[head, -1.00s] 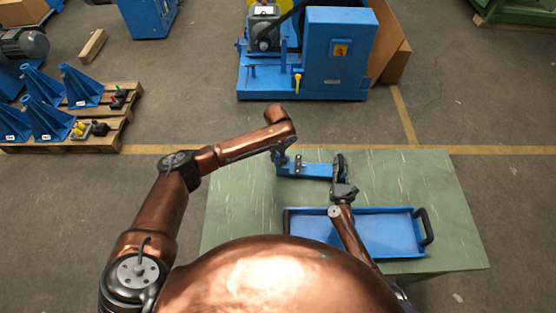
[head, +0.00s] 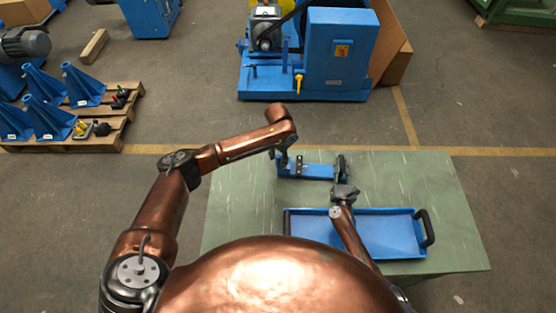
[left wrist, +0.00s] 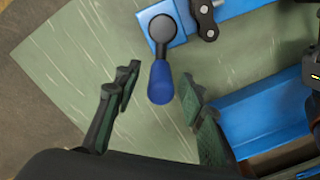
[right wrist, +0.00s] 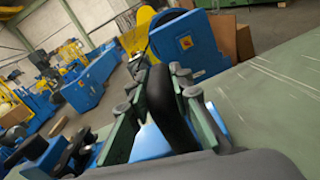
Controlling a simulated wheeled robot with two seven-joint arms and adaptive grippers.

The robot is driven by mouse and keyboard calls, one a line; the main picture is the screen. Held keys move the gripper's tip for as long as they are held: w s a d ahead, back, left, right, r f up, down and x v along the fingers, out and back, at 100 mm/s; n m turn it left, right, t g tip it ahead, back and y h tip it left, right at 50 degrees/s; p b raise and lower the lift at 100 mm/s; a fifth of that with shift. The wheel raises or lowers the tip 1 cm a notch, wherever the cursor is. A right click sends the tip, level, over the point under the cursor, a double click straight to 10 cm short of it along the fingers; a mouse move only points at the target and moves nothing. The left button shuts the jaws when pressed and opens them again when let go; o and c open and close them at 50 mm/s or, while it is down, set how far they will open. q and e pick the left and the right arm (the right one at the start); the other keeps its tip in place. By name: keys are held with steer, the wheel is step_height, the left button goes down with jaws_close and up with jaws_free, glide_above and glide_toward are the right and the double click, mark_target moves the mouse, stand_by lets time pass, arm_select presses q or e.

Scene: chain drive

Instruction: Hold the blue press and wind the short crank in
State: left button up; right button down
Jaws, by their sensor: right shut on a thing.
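The blue press (head: 318,172) lies near the far side of the green table. In the left wrist view, the short crank (left wrist: 161,82) has a black arm and a blue grip, and it sits at the edge of the press's blue plate (left wrist: 236,8). My left gripper (left wrist: 160,76) is open, with one finger on each side of the crank's grip and gaps between. In the head view, my left forearm largely hides the crank. My right gripper (head: 341,166) is at the right end of the press. In the right wrist view it is shut on a black upright handle (right wrist: 167,100) above a blue surface.
A blue tray (head: 377,247) with black handles lies on the green table (head: 455,215), in front of the press and near my right arm. The table is clear on the right. A large blue machine (head: 338,55) and a pallet (head: 110,135) stand on the floor beyond.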

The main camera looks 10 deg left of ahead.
arm_select(q)
step_height(320, 180, up, 11)
steer(key=shift+r, duration=0.15)
arm_select(e)
steer(key=shift+d, duration=0.1)
stand_by(0.3)
steer(key=c, duration=1.7)
jaws_free()
steer(key=shift+o, duration=0.2)
